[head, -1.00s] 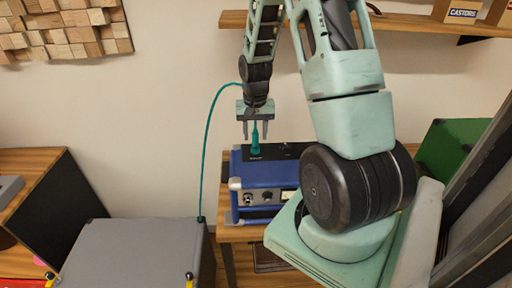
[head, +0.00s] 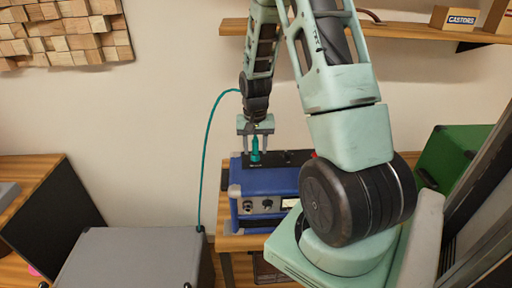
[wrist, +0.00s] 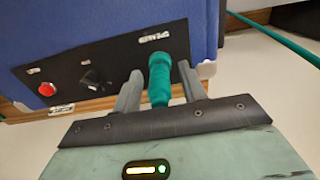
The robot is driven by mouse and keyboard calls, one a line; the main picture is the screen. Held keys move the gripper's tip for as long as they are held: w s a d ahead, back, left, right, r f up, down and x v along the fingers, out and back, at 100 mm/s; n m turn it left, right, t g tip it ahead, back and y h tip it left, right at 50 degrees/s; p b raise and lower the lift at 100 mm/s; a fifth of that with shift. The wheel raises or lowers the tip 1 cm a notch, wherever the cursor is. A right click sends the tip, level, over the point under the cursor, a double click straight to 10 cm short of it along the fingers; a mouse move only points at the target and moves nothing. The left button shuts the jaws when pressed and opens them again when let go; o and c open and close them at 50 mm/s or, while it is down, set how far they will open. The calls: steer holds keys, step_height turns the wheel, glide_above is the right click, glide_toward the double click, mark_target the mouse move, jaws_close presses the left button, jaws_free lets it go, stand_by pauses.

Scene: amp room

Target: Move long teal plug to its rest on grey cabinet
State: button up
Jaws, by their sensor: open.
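The long teal plug (head: 255,150) stands upright on the black top panel of the blue amp (head: 268,182). In the wrist view the plug (wrist: 159,78) sits at the panel's "speaker" label. My gripper (head: 255,148) is open, with one finger on each side of the plug; the wrist view also shows the fingers (wrist: 160,90) apart from it. The grey cabinet (head: 135,262) is at the lower left. A teal cable (head: 207,150) arcs from near my wrist down to the cabinet's back right corner. No rest for the plug can be made out on the cabinet.
The amp stands on a wooden table (head: 228,242). The panel carries a red button (wrist: 47,89) and a black knob (wrist: 92,78). A green box (head: 450,160) is at the right. A wooden shelf (head: 410,31) runs along the wall above.

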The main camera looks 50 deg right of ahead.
mark_target(256, 137)
stand_by(0.8)
jaws_close()
steer(key=shift+r+p, duration=2.5)
steer(key=shift+r, duration=0.5)
steer(key=shift+s, duration=0.1)
